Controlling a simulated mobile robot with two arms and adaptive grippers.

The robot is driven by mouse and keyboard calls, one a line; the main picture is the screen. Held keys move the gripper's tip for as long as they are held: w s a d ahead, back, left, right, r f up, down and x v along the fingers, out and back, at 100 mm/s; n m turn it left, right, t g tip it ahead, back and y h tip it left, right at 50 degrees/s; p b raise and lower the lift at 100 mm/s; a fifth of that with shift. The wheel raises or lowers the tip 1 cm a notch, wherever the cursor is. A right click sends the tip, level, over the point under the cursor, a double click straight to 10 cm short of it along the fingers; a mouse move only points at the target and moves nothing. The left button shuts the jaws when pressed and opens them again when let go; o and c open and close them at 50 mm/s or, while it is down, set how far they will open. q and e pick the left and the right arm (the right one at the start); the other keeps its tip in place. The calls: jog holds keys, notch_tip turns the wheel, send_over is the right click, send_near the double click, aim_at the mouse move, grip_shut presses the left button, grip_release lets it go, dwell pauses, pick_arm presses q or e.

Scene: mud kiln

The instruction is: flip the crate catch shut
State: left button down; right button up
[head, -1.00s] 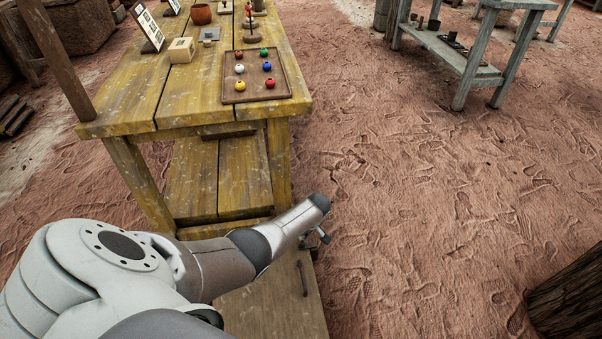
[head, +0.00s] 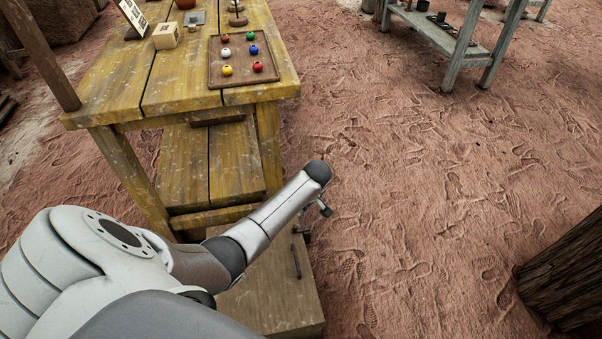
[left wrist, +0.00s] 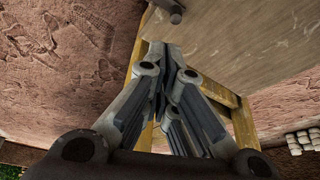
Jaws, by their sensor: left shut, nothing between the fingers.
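In the head view the wooden crate (head: 265,300) stands at the bottom, in front of the yellow table. A thin dark metal bar, which looks like the catch (head: 296,262), lies near its right edge. My left arm reaches over the crate from the left; its wrist end is above the crate's right side, and its fingers are mostly hidden there. In the left wrist view my left gripper (left wrist: 167,62) is shut and empty. A plain wooden surface (left wrist: 240,45), possibly the crate, is beyond it, with a dark metal peg (left wrist: 172,10) past the fingertips. I cannot tell whether they touch.
The yellow table (head: 110,100) holds a tray (head: 215,75) of several coloured balls and a small box (head: 166,36). A grey bench (head: 450,40) stands at the back right, a dark trunk (head: 565,275) at the lower right. Sandy ground between is open.

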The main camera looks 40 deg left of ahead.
pick_arm(q)
jog(key=shift+v, duration=1.25)
